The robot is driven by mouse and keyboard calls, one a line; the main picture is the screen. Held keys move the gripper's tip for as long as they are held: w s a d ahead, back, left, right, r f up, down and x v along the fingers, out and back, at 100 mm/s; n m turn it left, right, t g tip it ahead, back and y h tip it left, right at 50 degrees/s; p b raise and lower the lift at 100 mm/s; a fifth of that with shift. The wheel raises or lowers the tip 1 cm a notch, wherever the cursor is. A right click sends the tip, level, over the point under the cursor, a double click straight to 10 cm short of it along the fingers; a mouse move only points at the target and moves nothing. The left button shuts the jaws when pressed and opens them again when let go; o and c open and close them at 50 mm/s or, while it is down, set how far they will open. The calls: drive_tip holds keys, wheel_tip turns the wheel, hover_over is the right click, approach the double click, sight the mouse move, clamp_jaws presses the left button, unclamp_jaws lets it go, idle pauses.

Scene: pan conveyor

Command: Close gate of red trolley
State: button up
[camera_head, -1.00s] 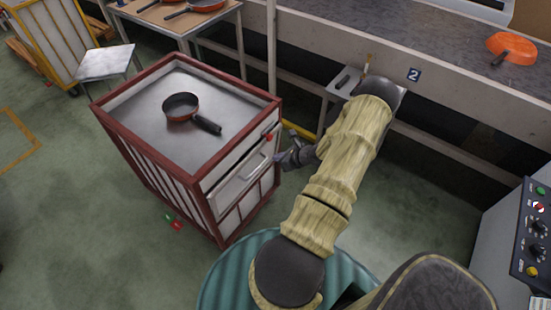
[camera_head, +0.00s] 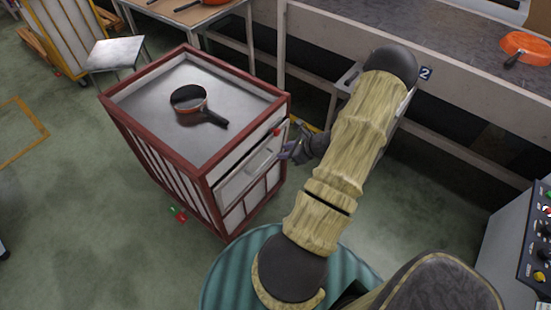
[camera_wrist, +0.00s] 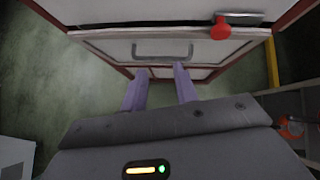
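The red trolley (camera_head: 190,160) stands left of centre in the head view, with a frying pan (camera_head: 190,100) on its grey top. Its pale gate (camera_head: 240,182) is on the side facing my gripper; whether it sits flush with the frame is not clear. In the wrist view the gate (camera_wrist: 110,48) carries a grey bar handle (camera_wrist: 163,56), and a red knob (camera_wrist: 221,28) is near its upper right. My gripper (camera_head: 283,154) is beside the gate. Its two purple fingers (camera_wrist: 159,72) are apart and empty, pointing at the gate below the handle; contact is not clear.
A workbench (camera_head: 440,120) with an orange pan (camera_head: 525,46) runs along the right. A control box (camera_head: 538,240) stands at the lower right. A small stool (camera_head: 115,54) and a yellow-framed trolley (camera_head: 65,35) are at the upper left.

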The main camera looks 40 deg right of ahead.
drive_tip(key=w+a+r+n+g+y, duration=0.1)
drive_tip(key=a+r+n+g, duration=0.15)
drive_tip(key=a+n, duration=0.2)
drive_tip(key=w+a+r+n+g+y, duration=0.1)
drive_tip(key=w+a+r+n, duration=0.1)
drive_tip(key=a+r+n, duration=0.3)
drive_tip(key=s+a+r+n+g+h, duration=0.1)
drive_tip(key=s+a+r+n+h, duration=0.1)
drive_tip(key=a+r+n, duration=0.5)
drive_tip(key=s+a+r+n+g+h, duration=0.2)
drive_tip(key=a+r+n, duration=0.6)
drive_tip(key=a+n, duration=0.7)
drive_tip(key=shift+s+h, duration=0.5)
drive_tip(key=shift+s, duration=0.7)
drive_tip(key=shift+w+a, duration=0.1)
drive_tip(key=shift+a, duration=0.15)
